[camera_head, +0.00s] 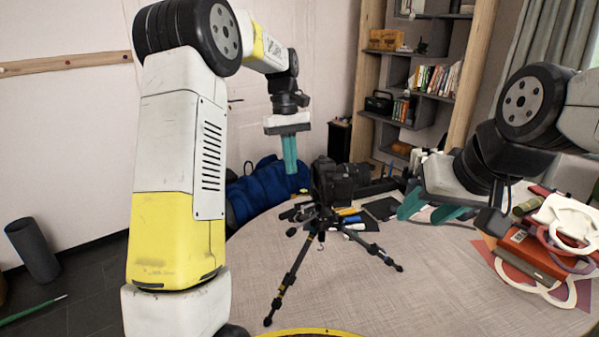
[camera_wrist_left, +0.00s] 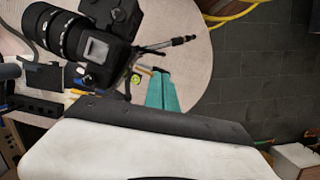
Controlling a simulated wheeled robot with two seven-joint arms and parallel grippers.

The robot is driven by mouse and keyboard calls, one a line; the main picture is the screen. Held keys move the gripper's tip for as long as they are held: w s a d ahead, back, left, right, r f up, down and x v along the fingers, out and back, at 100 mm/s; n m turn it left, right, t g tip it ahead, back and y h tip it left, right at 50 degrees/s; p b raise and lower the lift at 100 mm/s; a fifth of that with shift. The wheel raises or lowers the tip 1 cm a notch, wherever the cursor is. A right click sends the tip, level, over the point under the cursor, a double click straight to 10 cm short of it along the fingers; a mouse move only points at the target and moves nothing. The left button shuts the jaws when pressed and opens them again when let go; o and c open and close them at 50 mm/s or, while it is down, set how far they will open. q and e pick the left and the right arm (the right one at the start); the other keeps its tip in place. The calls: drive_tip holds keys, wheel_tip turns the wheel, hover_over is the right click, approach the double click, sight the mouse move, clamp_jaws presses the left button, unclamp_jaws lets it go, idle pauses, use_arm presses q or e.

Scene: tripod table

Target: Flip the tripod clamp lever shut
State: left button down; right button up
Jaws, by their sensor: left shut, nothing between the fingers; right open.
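A black tripod (camera_head: 318,222) stands on the round table (camera_head: 430,280) with its legs spread. A black camera (camera_head: 342,180) sits on top of it. In the left wrist view the camera (camera_wrist_left: 85,42) with its long lens is at upper left, and a tripod leg (camera_wrist_left: 165,45) reaches out beyond it. My left gripper (camera_head: 291,170) points down, teal fingers together and empty, just left of and above the camera. Its fingers also show in the left wrist view (camera_wrist_left: 161,85). My right gripper (camera_head: 428,212) is open and empty, right of the tripod. The clamp lever cannot be made out clearly.
A blue bag (camera_head: 262,188) lies behind the table's left side. Small tools (camera_head: 350,216) lie around the tripod. Books and white ring-shaped items (camera_head: 560,225) crowd the right edge. The front of the table is mostly clear.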

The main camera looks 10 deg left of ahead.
use_arm(q)
drive_tip(key=x, duration=0.8)
drive_tip(key=shift+f, duration=0.25)
